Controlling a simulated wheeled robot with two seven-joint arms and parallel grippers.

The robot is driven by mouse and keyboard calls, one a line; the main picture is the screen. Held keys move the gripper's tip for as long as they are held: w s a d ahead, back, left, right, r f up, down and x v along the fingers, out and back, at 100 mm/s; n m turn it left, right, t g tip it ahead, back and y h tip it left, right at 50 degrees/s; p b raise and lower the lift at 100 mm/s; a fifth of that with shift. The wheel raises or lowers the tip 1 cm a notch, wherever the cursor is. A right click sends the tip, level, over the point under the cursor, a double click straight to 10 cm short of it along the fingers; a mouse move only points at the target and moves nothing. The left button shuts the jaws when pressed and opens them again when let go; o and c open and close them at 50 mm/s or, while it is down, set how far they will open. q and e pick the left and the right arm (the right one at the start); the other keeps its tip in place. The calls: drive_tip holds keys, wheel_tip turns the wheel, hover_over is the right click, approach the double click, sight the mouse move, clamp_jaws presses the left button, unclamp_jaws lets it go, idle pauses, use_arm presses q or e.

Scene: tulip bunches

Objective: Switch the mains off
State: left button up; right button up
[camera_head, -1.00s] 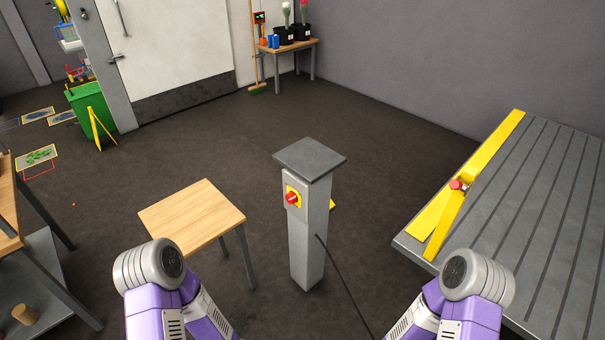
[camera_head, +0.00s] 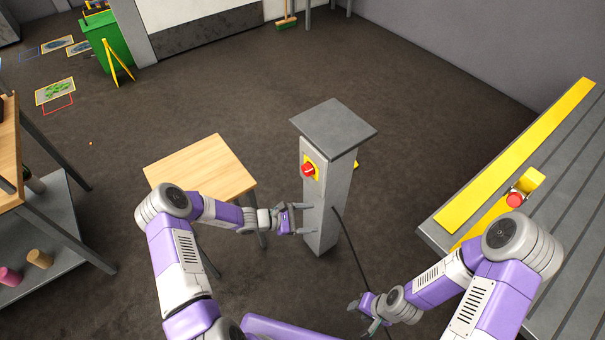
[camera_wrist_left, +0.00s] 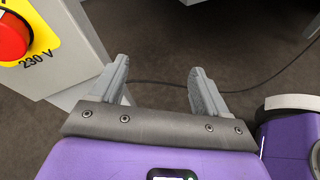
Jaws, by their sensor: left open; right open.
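The mains switch is a red rotary knob (camera_head: 308,170) on a yellow plate on the face of a grey pillar (camera_head: 330,205). In the left wrist view the red knob (camera_wrist_left: 12,38) shows at the upper left, cut by the frame edge, with "230 V" on its yellow plate (camera_wrist_left: 42,38). My left gripper (camera_head: 304,219) is open and empty, beside the pillar and below the switch. Its two fingers show apart in the left wrist view (camera_wrist_left: 160,88). My right gripper (camera_head: 361,315) is open, low and right of the pillar, near the black cable (camera_head: 353,245).
A small wooden table (camera_head: 203,165) stands left of the pillar. A grey slatted bench (camera_head: 560,235) with yellow edging and a red button (camera_head: 515,199) is at the right. A wooden workbench (camera_head: 10,165) is at the far left. The floor behind the pillar is clear.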

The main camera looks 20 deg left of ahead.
sight(305, 171)
use_arm(q)
drive_tip(key=w+a+r+n+t+y, duration=0.1)
drive_tip(key=w+a+r+n+t, duration=0.5)
drive_tip(key=w+a, duration=0.35)
drive_tip(key=shift+t, duration=0.7)
drive_tip(key=shift+f+b+x, duration=0.15)
drive_tip(key=shift+b+x, duration=0.2)
drive_tip(key=shift+x, duration=0.65)
drive_tip(key=shift+f+b+x, duration=0.2)
drive_tip(key=shift+b+x, duration=0.1)
drive_tip(key=shift+x, duration=0.7)
drive_tip(key=shift+f+b+x, duration=0.15)
drive_tip(key=shift+b+x, duration=0.2)
drive_tip(key=shift+x, duration=0.65)
drive_tip(key=c, duration=1)
drive_tip(key=shift+c, duration=0.2)
